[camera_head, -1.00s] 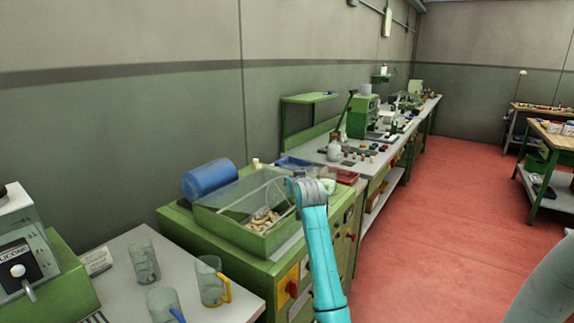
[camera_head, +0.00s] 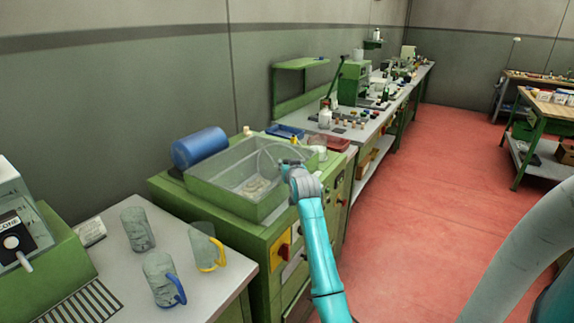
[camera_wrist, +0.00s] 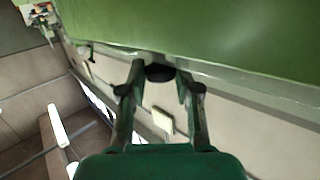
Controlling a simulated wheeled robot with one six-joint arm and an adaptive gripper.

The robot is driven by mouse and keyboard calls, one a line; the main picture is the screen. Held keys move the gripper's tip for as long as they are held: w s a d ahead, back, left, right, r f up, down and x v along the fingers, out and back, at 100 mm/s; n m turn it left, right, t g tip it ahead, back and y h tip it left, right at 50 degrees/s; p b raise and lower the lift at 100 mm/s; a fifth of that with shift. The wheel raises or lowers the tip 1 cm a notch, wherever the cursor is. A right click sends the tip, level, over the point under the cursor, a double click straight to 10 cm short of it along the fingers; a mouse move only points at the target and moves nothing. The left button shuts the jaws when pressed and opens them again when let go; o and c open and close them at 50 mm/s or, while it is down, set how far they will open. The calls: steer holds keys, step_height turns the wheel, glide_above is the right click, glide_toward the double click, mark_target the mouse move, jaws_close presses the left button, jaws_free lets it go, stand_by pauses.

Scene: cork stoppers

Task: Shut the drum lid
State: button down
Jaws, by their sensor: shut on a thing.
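The green tumbling drum box (camera_head: 215,207) stands on the green machine. Its clear lid (camera_head: 235,172) appears to lie low over the box, and pale corks (camera_head: 256,187) show hazily through it. In the head view my gripper (camera_head: 290,165) is at the box's right front edge. In the wrist view my gripper (camera_wrist: 159,80) is shut on a dark round knob (camera_wrist: 160,71) beside a green panel (camera_wrist: 230,35). How far the lid is down at the gripper's side is hidden by my arm.
A blue cylinder (camera_head: 200,147) lies behind the box. Several clear mugs, one with a yellow handle (camera_head: 207,247), stand on the bench at front left. A blue tray (camera_head: 285,131) and a red tray (camera_head: 332,143) lie behind my gripper. Red floor (camera_head: 420,230) is open to the right.

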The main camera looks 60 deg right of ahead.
steer(key=c, duration=0.8)
jaws_free()
steer(key=shift+f, duration=0.65)
steer(key=shift+r, duration=0.15)
steer(key=shift+r, duration=0.2)
steer(key=shift+s, duration=0.1)
steer(key=v, duration=1.2)
